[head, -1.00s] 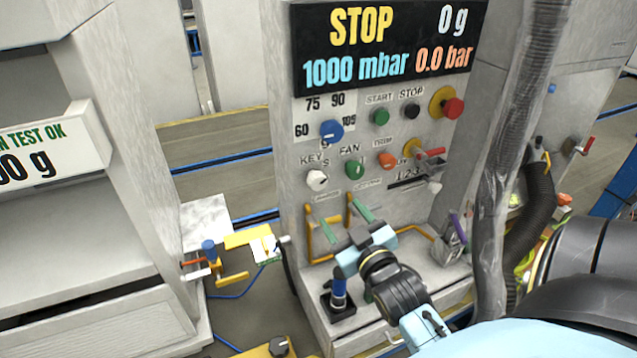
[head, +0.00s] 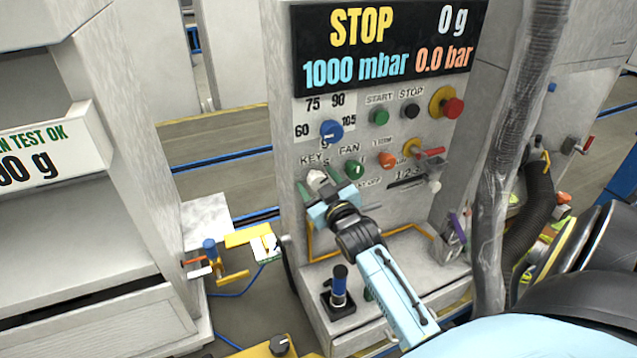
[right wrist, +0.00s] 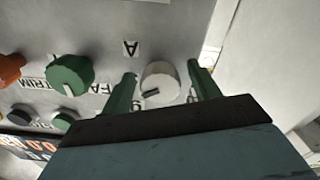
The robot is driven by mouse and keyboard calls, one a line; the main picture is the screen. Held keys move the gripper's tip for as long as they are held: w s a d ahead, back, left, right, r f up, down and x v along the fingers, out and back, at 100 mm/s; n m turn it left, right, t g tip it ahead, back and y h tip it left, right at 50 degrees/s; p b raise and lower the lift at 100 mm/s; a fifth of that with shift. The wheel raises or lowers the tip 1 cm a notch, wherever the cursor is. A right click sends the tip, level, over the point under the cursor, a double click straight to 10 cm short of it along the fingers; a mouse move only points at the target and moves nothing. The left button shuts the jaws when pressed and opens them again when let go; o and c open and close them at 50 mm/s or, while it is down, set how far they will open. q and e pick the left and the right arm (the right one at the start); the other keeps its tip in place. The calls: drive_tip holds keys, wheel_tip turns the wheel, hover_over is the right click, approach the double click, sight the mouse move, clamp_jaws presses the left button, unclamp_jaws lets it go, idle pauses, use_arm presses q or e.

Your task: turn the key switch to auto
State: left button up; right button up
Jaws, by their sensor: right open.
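The key switch is a white round knob (head: 317,179) under the KEY label, at the lower left of the charging station's panel. In the right wrist view the white knob (right wrist: 160,83) has a dark slot and sits between the two green fingers. My right gripper (head: 320,186) is open at the knob, with one finger on either side. In the right wrist view the right gripper (right wrist: 161,88) shows gaps beside the knob, and I cannot tell if either finger touches it. The letter A shows on the panel beside the knob. My left gripper is not in view.
The green FAN knob (head: 354,168) is close beside my right gripper. The orange TRIM knob (head: 386,160) and blue dial (head: 331,130) are nearby. A wrapped hose (head: 505,150) hangs at the right.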

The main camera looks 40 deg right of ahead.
drive_tip(key=c, duration=1)
drive_tip(key=shift+o, duration=0.2)
drive_tip(key=m+p, duration=0.2)
drive_tip(key=shift+r+m, duration=0.1)
drive_tip(key=shift+m, duration=0.3)
drive_tip(key=m+p, duration=0.1)
drive_tip(key=m, duration=0.1)
drive_tip(key=shift+a+m+p, duration=0.1)
drive_tip(key=shift+m+p, duration=0.3)
drive_tip(key=m+p, duration=0.1)
drive_tip(key=m, duration=0.2)
drive_tip(key=shift+m+p, duration=0.7)
drive_tip(key=shift+m, duration=0.9)
